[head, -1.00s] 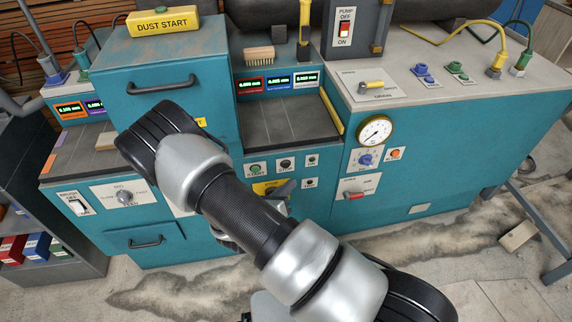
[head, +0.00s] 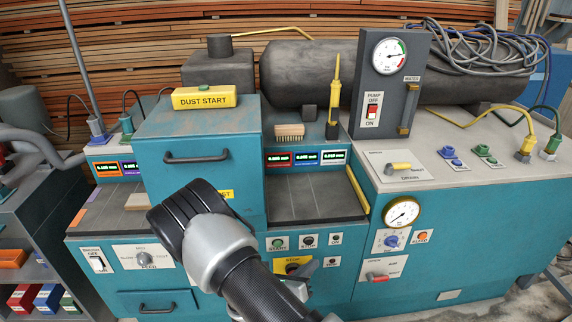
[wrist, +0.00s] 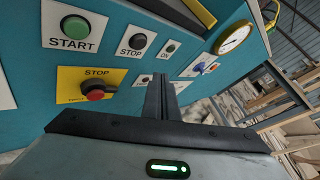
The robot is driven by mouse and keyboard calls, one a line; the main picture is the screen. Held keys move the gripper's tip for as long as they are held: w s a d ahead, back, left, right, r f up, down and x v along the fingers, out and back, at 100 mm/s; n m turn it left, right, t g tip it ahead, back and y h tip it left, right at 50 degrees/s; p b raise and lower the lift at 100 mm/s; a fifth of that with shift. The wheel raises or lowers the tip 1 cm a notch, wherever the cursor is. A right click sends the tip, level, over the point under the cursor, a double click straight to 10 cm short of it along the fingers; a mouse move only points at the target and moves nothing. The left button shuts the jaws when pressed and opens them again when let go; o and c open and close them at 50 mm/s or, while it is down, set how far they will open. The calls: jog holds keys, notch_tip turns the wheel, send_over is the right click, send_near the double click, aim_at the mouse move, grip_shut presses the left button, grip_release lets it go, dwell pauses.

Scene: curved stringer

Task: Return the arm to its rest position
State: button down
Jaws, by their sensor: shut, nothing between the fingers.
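My arm (head: 240,265) reaches up from the bottom of the head view in front of the teal machine, its black-and-silver joint before the drawer front. My gripper is mostly hidden behind the arm there; a small grey part of it shows near the yellow stop panel. In the wrist view my gripper (wrist: 163,92) has its dark fingers together, with nothing between them. The fingers are in front of the teal panel, to the right of the red stop button (wrist: 95,93) and below the green START button (wrist: 75,27). I cannot tell the gap to the panel.
The teal machine (head: 465,225) fills the space ahead. A yellow DUST START box (head: 205,98) and a brush (head: 289,131) sit on top. A dark pump box (head: 388,85) stands at the back right. Shelves with coloured bins (head: 47,298) are at the lower left.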

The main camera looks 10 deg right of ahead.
jog(key=s+d+r+m+g+y, duration=0.1)
jog(key=s+d+r+m+g, duration=0.25)
jog(key=r+m, duration=0.4)
jog(key=s+d+r+m+g, duration=0.25)
jog(key=s+r+m, duration=0.25)
jog(key=r+m, duration=0.3)
jog(key=s+d+r+m+g+y, duration=0.1)
jog(key=s+d+r+m+g, duration=0.25)
jog(key=r+m, duration=0.4)
jog(key=s+a+r+m+t+y, duration=0.2)
jog(key=s+a+r+m+y, duration=0.25)
jog(key=r, duration=0.25)
jog(key=s+a+r+m+t+y, duration=0.2)
jog(key=s+a+r+m+y, duration=0.1)
jog(key=s+r+m, duration=0.3)
notch_tip(320, 180, up, 16)
jog(key=p, duration=1.5)
jog(key=shift+s+a+r+n, duration=0.2)
jog(key=shift+s+a+n, duration=0.05)
jog(key=shift+a+n, duration=0.15)
jog(key=shift+t+y, duration=0.25)
